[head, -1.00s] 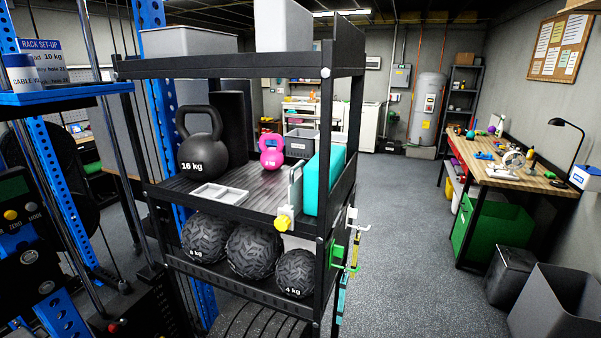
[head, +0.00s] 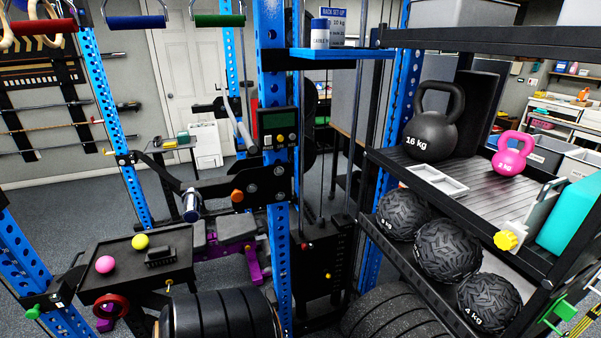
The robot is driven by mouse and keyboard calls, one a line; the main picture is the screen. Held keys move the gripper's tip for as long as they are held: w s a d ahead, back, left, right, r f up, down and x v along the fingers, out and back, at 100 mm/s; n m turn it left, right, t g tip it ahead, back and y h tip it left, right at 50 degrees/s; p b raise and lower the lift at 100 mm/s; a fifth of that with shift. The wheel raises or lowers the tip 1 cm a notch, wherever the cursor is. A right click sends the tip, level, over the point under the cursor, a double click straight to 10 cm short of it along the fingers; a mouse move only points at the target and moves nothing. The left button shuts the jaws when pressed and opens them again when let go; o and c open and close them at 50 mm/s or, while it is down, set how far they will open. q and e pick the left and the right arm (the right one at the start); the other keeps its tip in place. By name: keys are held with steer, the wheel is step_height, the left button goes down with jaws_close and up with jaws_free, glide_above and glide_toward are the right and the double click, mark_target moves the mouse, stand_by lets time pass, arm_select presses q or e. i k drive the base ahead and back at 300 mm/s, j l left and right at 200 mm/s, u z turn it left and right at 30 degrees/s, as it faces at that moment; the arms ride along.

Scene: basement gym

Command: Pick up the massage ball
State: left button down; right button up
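Two small smooth-looking balls rest on a black tray (head: 180,271) at the lower left of the head view. One is a pink ball (head: 105,264) near the tray's left side. The other is a yellow-green ball (head: 140,241) near its back edge. I cannot tell which of them is the massage ball. A small dark block lies on the tray to the right of the balls. Neither of my grippers is in view.
Blue rack posts (head: 277,150) stand around the tray. Right is a black shelf with a 16 kg kettlebell (head: 434,122), a pink kettlebell (head: 512,153) and several medicine balls (head: 447,251). A padded bench (head: 228,232) is behind the tray. Black weight plates (head: 222,316) fill the bottom.

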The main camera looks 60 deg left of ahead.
mark_target(106, 264)
steer(key=u, duration=3.6)
steer(key=i+j+z, duration=0.15)
steer(key=z, duration=0.3)
steer(key=j+z, duration=0.35)
steer(key=z, duration=0.15)
steer(key=i+j, duration=0.05)
